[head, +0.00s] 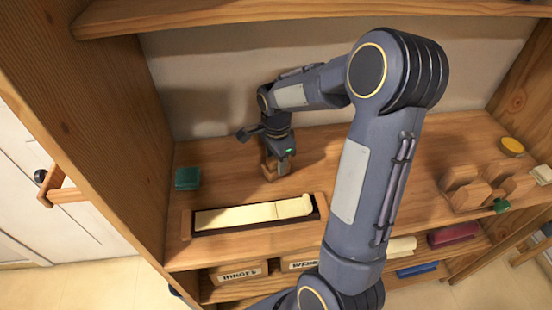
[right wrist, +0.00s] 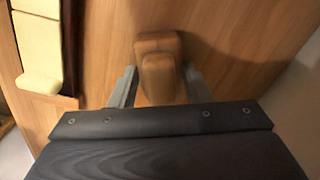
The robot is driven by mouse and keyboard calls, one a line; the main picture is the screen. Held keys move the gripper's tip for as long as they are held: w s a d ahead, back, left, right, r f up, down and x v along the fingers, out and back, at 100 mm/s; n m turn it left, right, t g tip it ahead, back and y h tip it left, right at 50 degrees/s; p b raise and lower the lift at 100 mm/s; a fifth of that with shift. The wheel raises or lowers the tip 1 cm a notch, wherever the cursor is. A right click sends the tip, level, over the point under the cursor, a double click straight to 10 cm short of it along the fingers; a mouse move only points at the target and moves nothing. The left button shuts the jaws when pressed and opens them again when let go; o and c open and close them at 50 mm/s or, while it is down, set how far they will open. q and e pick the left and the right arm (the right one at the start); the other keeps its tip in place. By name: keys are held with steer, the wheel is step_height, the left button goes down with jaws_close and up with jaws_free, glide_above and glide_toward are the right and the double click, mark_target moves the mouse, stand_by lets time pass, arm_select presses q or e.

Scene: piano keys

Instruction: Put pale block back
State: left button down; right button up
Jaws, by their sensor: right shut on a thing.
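My right gripper (head: 277,170) is over the shelf behind the dark tray, pointing down. It is shut on a brown wooden block (right wrist: 158,68), which shows between its two fingers in the right wrist view; the block stands on or just above the shelf, I cannot tell which. Cream pale pieces (head: 240,216) lie end to end in the dark tray (head: 319,210), in front of the gripper; they also show at the upper left of the right wrist view (right wrist: 40,40). My left gripper is not in view.
A green block (head: 187,178) sits at the left of the shelf (head: 225,155). A wooden holder (head: 465,196) and a yellow disc (head: 511,146) stand at the right. Labelled boxes (head: 240,272), a cream piece (head: 402,246) and a red piece (head: 454,235) are on the level below.

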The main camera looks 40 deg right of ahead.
steer(key=o, duration=0.9)
step_height(320, 180, up, 12)
steer(key=s+a+n+t+y, duration=0.1)
steer(key=s+a+n+t, duration=0.1)
steer(key=s+a+n, duration=0.2)
steer(key=s+a+n+t+y, duration=0.1)
steer(key=s+a+n, duration=0.4)
steer(key=s+n, duration=0.2)
steer(key=s+a+f+n+t+y, duration=0.1)
steer(key=s+a+n+t, duration=0.1)
steer(key=s+a+n, duration=0.3)
steer(key=shift+s+a+n+t+y+p, duration=0.15)
steer(key=shift+s+n+t+y+p, duration=0.2)
steer(key=shift+s+n, duration=0.55)
